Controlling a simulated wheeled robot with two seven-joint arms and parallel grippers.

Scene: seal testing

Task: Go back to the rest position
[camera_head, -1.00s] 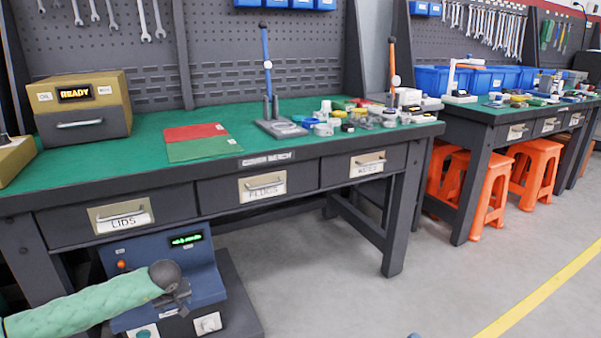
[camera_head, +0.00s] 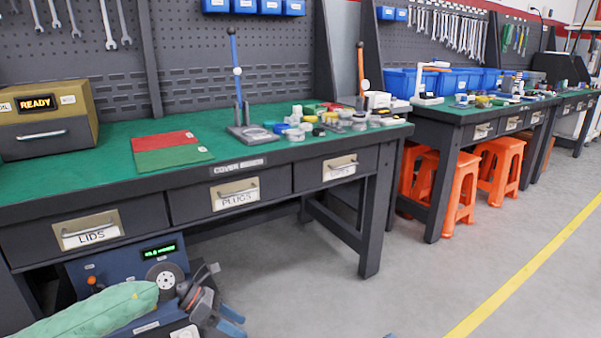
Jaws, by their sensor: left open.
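My left gripper (camera_head: 231,320) is low at the bottom left, at the end of my green-sleeved arm. Its blue-tipped fingers are apart with nothing seen between them. It shows in front of the lower right of a blue machine (camera_head: 110,268) under the cover bench. The machine has a green-lit display and a round dial. I cannot tell whether the gripper touches the machine. My right gripper is not recognisable; only a small blue sliver shows at the bottom edge.
The cover bench (camera_head: 120,182) has drawers marked LIDS and PLUGS. On it are a READY box (camera_head: 45,120), a red and green mat (camera_head: 172,158), a lever press (camera_head: 237,95) and small parts. Orange stools (camera_head: 462,195) stand under the second bench. The grey floor (camera_head: 330,300) in front is clear.

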